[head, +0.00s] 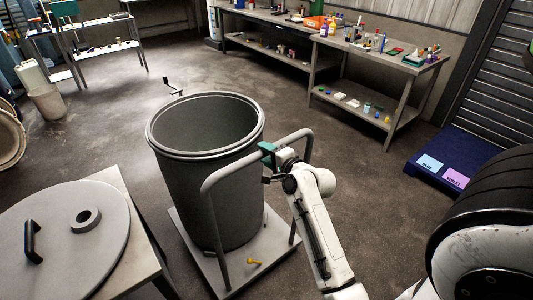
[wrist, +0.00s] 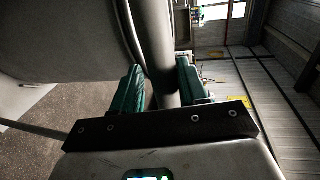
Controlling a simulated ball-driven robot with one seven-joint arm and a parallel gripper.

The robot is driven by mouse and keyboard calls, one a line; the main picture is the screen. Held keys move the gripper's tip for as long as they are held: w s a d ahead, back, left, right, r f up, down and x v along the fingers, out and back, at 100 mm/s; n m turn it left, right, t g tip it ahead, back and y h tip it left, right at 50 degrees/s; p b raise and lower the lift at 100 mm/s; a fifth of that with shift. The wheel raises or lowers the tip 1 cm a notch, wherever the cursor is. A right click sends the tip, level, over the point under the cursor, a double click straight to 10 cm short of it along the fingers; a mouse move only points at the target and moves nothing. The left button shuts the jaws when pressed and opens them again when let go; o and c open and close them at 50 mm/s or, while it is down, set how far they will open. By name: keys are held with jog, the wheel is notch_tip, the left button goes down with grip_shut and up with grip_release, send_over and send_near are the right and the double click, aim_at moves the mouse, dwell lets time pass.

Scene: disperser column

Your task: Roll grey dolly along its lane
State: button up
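The grey dolly has a flat base plate (head: 228,272) and a tall bent tube handle (head: 216,225) on the near side. An open, dark grey drum (head: 195,195) stands upright on it. A small yellow pedal-like part (head: 254,262) sits on the base near the front. My gripper (head: 268,150) is at the handle's top bar. In the wrist view its teal fingers (wrist: 162,88) lie on both sides of the grey bar (wrist: 155,40) and appear to touch it. The dolly's wheels are hidden, and no lane marking is clear to me.
A table with a round grey lid (head: 65,235) stands close to the dolly's left. A dark blue pallet (head: 425,178) with coloured labels lies at the right. Workbenches (head: 380,60) line the back. Bare floor (head: 120,120) lies behind the drum and to its right.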

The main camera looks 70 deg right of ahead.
jog(key=shift+o, duration=0.9)
jog(key=b+v, duration=0.1)
jog(key=v, duration=0.9)
jog(key=shift+s+a+r, duration=0.2)
jog(key=shift+s, duration=0.1)
